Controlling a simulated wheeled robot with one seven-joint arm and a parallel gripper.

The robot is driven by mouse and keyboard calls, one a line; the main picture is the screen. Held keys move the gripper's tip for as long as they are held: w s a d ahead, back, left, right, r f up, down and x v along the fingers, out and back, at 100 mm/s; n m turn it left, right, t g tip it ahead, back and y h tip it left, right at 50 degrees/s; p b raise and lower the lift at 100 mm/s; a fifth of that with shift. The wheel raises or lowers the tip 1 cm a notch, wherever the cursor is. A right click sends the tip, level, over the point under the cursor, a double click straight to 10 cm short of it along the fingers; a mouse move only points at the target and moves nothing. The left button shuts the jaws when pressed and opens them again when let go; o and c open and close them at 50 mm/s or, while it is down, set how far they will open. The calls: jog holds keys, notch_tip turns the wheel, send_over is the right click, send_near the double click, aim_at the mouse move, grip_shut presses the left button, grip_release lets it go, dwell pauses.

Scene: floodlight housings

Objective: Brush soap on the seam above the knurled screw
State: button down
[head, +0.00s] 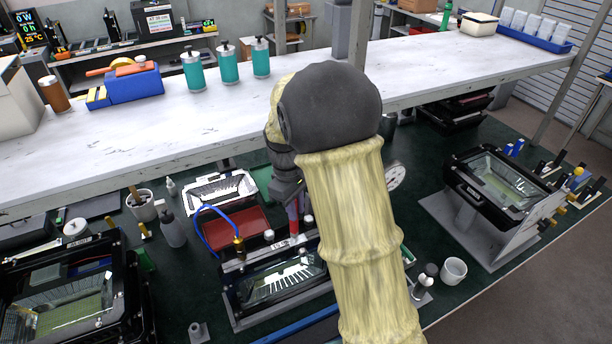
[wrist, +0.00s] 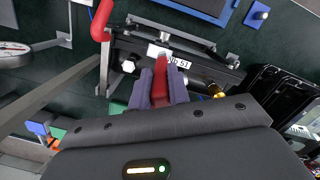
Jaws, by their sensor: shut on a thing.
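My gripper (wrist: 162,88) is shut on the red handle of a brush (wrist: 161,78), which also shows in the head view (head: 293,216). The brush reaches down to the top edge of a black floodlight housing (head: 283,275), near its label, in the wrist view (wrist: 205,72). A pale patch shows at the brush's far end; I cannot tell whether it touches the seam. Silver knobs sit along this edge, one left of the brush (wrist: 128,66) in the wrist view; I cannot tell which one is the knurled screw. My arm hides part of the housing in the head view.
A blue hose (head: 208,213) runs to a brass fitting (head: 238,245) on the housing. A red tray (head: 235,230) lies behind it. Another housing (head: 497,185) stands on the right, and a white cup (head: 453,270) is nearer. A white shelf (head: 330,85) overhangs the bench.

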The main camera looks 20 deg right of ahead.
notch_tip(320, 180, up, 8)
jog(key=a+p, duration=0.1)
jog(key=p, duration=0.6)
jog(key=shift+s+a, duration=0.2)
jog(key=shift+a, duration=0.05)
dwell(1.7)
jog(key=shift+f, duration=0.1)
dwell(0.6)
